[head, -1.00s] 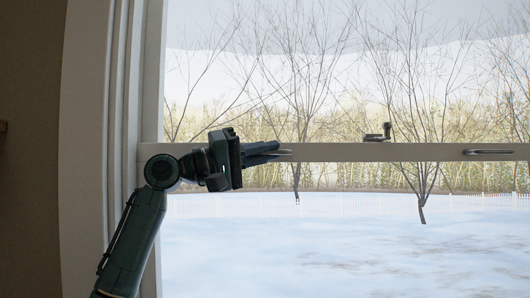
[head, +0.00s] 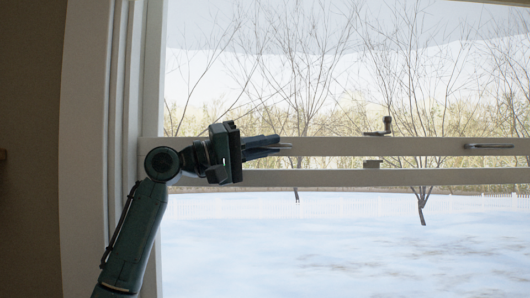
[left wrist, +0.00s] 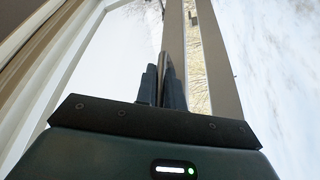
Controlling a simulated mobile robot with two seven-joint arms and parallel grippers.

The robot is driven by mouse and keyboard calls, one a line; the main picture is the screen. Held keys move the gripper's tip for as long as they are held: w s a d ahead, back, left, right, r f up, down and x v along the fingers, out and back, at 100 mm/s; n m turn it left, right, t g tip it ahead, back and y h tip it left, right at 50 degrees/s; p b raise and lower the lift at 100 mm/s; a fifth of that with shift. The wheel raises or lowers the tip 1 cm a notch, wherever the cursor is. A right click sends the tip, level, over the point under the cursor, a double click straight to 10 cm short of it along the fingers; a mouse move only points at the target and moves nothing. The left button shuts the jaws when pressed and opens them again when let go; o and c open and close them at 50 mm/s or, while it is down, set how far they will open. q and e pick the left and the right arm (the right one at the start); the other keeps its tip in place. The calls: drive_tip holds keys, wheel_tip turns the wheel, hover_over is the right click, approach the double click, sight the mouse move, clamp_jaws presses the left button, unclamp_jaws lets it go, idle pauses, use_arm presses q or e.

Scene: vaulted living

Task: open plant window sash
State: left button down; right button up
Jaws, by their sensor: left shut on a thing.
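The window sash shows in the head view as a pale rail (head: 330,146) across the panes. It carries a grey handle at its left (head: 286,146), another at its right (head: 488,146) and a small latch (head: 379,129) on top. My left gripper (head: 265,147) is shut on the left handle, most of which its fingers hide. In the left wrist view the fingers (left wrist: 162,85) close around the handle (left wrist: 172,45), beside the rail. A second pale rail (head: 320,178) with a small catch piece (head: 372,163) lies just below, parted by a narrow gap. My right gripper is not in view.
The tall window frame (head: 92,150) and brown wall stand at the left, close to my left forearm. Bare trees, a pale fence and snow show outside through the glass. No plant is seen.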

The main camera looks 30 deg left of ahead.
use_arm(q)
wheel_tip(320, 180, up, 14)
drive_tip(key=shift+p, duration=0.4)
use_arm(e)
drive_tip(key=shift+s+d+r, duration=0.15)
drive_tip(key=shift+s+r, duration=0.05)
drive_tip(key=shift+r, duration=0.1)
use_arm(q)
drive_tip(key=shift+f, duration=0.1)
drive_tip(key=c, duration=1.8)
unclamp_jaws()
drive_tip(key=b+v, duration=0.4)
drive_tip(key=v, duration=0.9)
drive_tip(key=shift+s+a, duration=0.1)
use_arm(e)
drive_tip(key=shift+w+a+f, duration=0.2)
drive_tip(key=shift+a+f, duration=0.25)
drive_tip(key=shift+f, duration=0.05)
use_arm(q)
drive_tip(key=shift+f, duration=0.1)
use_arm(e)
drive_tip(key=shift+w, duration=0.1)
